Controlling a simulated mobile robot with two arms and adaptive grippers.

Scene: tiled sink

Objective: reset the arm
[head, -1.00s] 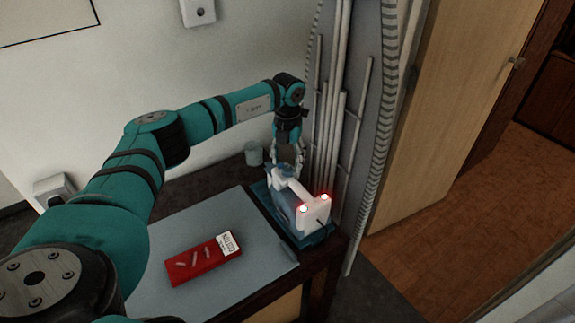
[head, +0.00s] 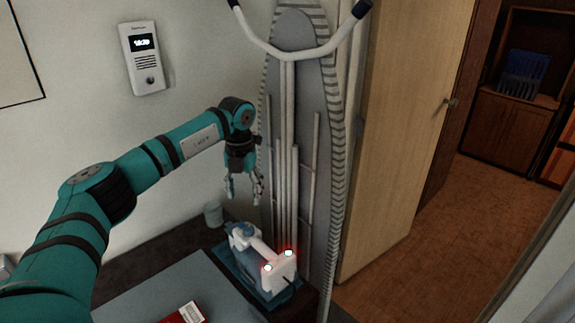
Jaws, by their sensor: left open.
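My left arm comes in from the left in teal links and reaches over the table. My left gripper (head: 243,190) hangs at its end, pointing down, with its fingers apart and nothing between them. It is above and behind a white and blue device with two red-glowing lights (head: 268,254), apart from it. My right gripper is not in view.
The device sits on a blue tray (head: 248,286) at the table's right end. A pale cup (head: 213,214) stands behind it. A red box (head: 186,314) lies at the bottom edge. An ironing board (head: 330,190) leans upright close to the gripper's right. A doorway with open floor (head: 440,230) is further right.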

